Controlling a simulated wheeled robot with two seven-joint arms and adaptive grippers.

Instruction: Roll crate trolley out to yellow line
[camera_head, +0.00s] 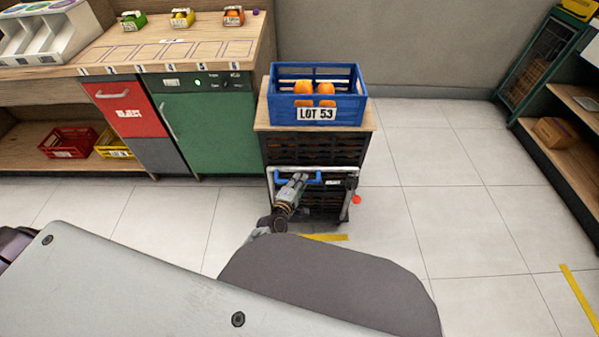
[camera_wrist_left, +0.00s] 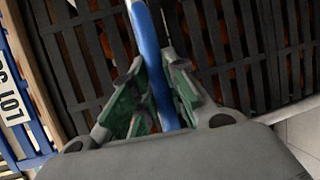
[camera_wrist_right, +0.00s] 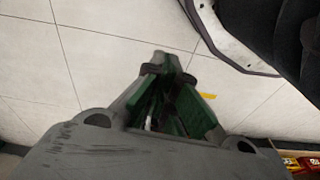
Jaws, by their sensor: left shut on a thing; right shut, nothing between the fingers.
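The crate trolley (camera_head: 313,149) has dark slatted sides and a wooden top, and stands beside the green cabinet. A blue crate (camera_head: 345,108) marked LOT 53, with oranges in it, sits on top. My left gripper (camera_head: 296,180) is shut on the blue handle (camera_head: 316,177) at the trolley's near side. The left wrist view shows the blue bar (camera_wrist_left: 152,55) between its fingers. A short piece of yellow line (camera_head: 326,237) shows on the floor in front of the trolley, partly hidden by my body. My right gripper (camera_wrist_right: 175,75) is shut and empty above the floor.
A green cabinet (camera_head: 212,125) and a red reject bin (camera_head: 127,110) stand left of the trolley. Another yellow strip (camera_head: 580,298) lies at the right edge. Shelving (camera_head: 566,140) stands far right. The tiled floor (camera_head: 440,215) between is clear.

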